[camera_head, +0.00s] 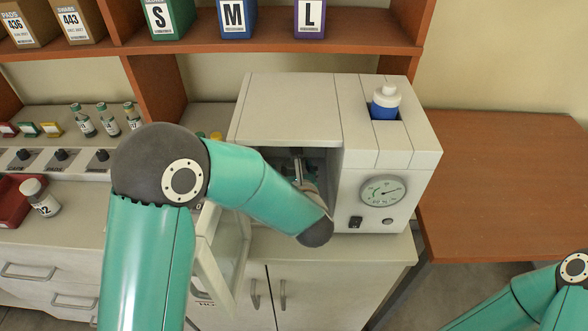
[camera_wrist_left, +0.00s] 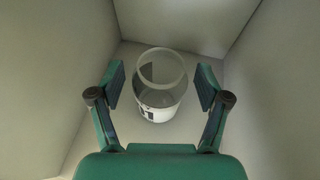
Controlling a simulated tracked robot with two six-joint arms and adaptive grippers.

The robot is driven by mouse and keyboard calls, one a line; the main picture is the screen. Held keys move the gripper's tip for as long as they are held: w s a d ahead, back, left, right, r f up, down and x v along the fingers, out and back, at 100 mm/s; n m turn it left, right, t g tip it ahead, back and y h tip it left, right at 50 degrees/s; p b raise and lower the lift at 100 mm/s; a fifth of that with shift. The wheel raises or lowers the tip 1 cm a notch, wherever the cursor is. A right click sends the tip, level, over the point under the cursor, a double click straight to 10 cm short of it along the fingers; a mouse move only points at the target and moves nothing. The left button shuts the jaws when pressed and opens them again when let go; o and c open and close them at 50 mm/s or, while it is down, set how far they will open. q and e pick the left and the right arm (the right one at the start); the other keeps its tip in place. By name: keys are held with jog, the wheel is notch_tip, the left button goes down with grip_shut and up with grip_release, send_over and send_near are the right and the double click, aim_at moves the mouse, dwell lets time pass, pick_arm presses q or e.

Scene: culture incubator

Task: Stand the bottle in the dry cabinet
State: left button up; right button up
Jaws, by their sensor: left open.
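The dry cabinet (camera_head: 290,105) is a white box with a gauge, standing on the counter. Its front is open. My left arm reaches into it, and the left gripper (camera_head: 299,168) is partly hidden by its own wrist. In the left wrist view the gripper (camera_wrist_left: 161,88) is open, its fingers on either side of a clear round vessel (camera_wrist_left: 162,98) with a dark-and-white label, apparently the bottle. It stands on the pale cabinet floor, with gaps seen to both fingers. In the head view it is not clearly visible. My right gripper is out of view.
The glass door (camera_head: 218,262) hangs open at the cabinet's left. A blue container with a white cap (camera_head: 386,101) sits in a recess on top. A labelled bottle (camera_head: 40,198) is near a red tray (camera_head: 10,203) at left. The brown table (camera_head: 505,190) is clear.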

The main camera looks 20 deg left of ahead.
pick_arm(q)
jog(key=shift+r, duration=0.15)
jog(key=b+v, duration=0.2)
jog(key=v, duration=1)
jog(key=shift+b, duration=0.4)
jog(key=shift+s, duration=0.1)
